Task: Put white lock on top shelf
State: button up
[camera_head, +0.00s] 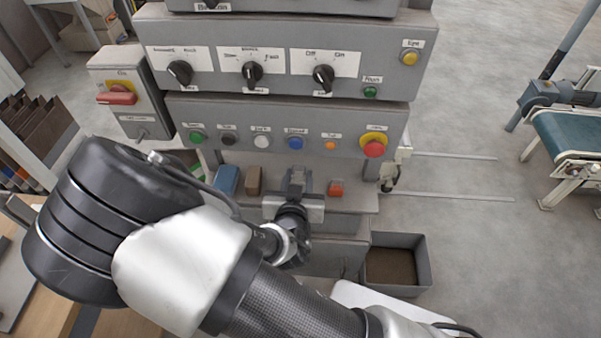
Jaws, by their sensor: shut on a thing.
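My gripper (296,186) points away from me at the ledge below the button panel. It is shut on a small pale grey thing that its fingers and wrist mostly hide, and I cannot tell for sure whether this is the white lock. No other clear white lock shows. The upper ledge (358,199) under the buttons looks like the top shelf. On it stand a blue block (227,181) and a brown block (254,181) left of my gripper, and a small red-orange thing (336,188) close to its right. A lower grey ledge (342,222) lies beneath.
The button panel (285,115) with knobs and a red stop button (374,149) overhangs the ledge. A switch box (128,94) is at left. An open grey bin (396,264) sits low at right. A conveyor (570,135) stands far right, with clear floor between.

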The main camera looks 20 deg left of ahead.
jog(key=w, duration=0.2)
jog(key=w+a, duration=0.1)
jog(key=w, duration=0.3)
jog(key=shift+a, duration=0.35)
notch_tip(320, 180, down, 2)
jog(key=shift+w+a+f, duration=0.1)
notch_tip(320, 180, down, 4)
jog(key=shift+r, duration=0.15)
jog(key=shift+w+f, duration=0.15)
jog(key=shift+f, duration=0.4)
jog(key=shift+b, duration=0.3)
jog(key=shift+f, duration=0.15)
jog(key=o, duration=1)
jog(key=shift+o, duration=0.2)
